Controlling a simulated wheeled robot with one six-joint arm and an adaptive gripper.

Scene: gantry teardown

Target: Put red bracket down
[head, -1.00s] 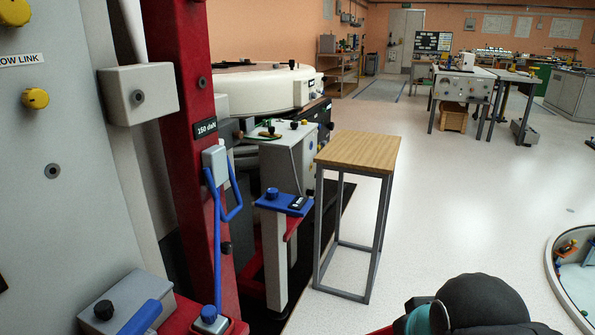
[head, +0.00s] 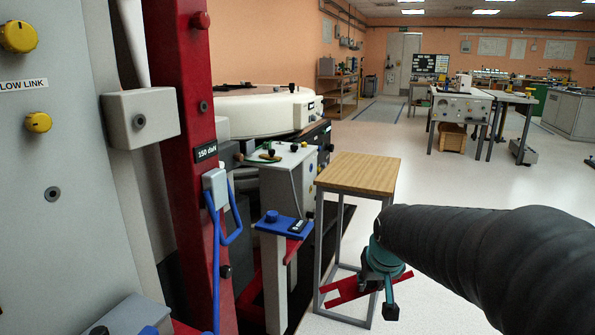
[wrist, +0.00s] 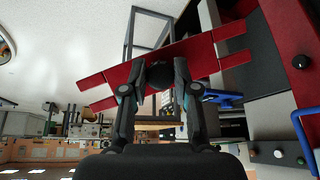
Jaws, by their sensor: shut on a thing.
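The red bracket (head: 347,291) shows in the head view, low in front of the legs of a small wood-topped stand (head: 358,173), tilted. My gripper (head: 378,283) is shut on it at about its middle; its hold is partly hidden by the arm. In the wrist view the bracket (wrist: 203,57) is a long red bar with forked ends, running slantwise across the fingertips of my gripper (wrist: 160,80). The bracket is in the air, below the level of the stand's top in the head view, and appears apart from the stand.
A red column (head: 185,150) and grey panel stand at the left. A narrow post with a blue top (head: 283,223) is left of the stand. A large white round machine (head: 255,110) is behind. The stand's top is bare. Open floor (head: 480,180) lies right.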

